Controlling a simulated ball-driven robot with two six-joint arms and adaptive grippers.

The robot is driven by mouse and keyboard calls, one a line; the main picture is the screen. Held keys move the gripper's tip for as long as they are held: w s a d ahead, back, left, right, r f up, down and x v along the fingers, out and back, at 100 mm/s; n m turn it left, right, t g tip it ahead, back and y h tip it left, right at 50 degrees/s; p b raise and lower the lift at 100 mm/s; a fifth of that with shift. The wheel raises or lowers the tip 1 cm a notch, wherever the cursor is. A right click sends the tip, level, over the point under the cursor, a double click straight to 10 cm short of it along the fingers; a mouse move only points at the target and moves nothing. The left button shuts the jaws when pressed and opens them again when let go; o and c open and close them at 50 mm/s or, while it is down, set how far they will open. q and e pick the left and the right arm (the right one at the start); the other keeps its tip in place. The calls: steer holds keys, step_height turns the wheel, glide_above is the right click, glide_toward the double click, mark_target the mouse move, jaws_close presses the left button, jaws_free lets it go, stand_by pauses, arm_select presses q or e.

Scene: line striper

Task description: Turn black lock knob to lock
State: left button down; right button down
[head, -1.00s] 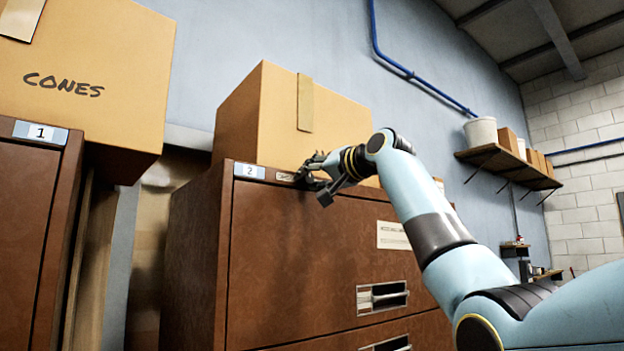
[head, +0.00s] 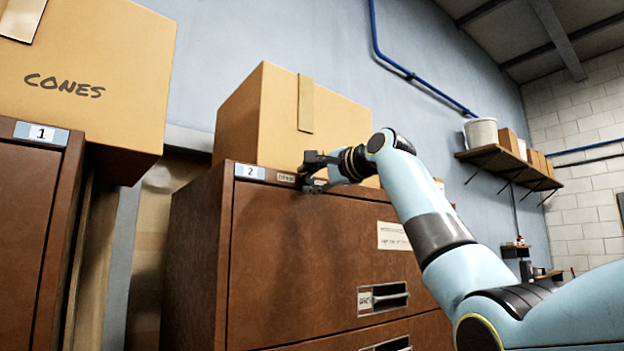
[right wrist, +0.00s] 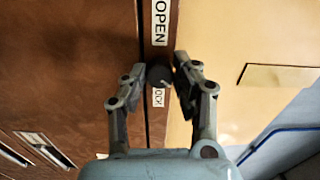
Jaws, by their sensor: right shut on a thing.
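The black lock knob (right wrist: 159,77) shows in the right wrist view on the narrow top strip of cabinet 2. A white OPEN label (right wrist: 160,22) and a partly covered LOCK label (right wrist: 158,97) lie on either side of it. My right gripper (right wrist: 161,66) is shut on the knob, with one finger on each side. In the head view my right gripper (head: 312,173) is at the top front edge of the brown cabinet 2 (head: 290,250), and its fingers hide the knob. My left gripper is not in view.
A cardboard box (head: 255,115) stands on cabinet 2, close behind my right gripper. Cabinet 1 (head: 30,230) and a box marked CONES (head: 75,70) are at the left. A wall shelf (head: 500,162) is at the right.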

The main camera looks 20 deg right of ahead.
steer(key=shift+m, duration=0.5)
steer(key=c, duration=1)
jaws_free()
steer(key=shift+d, duration=0.1)
steer(key=v, duration=1.2)
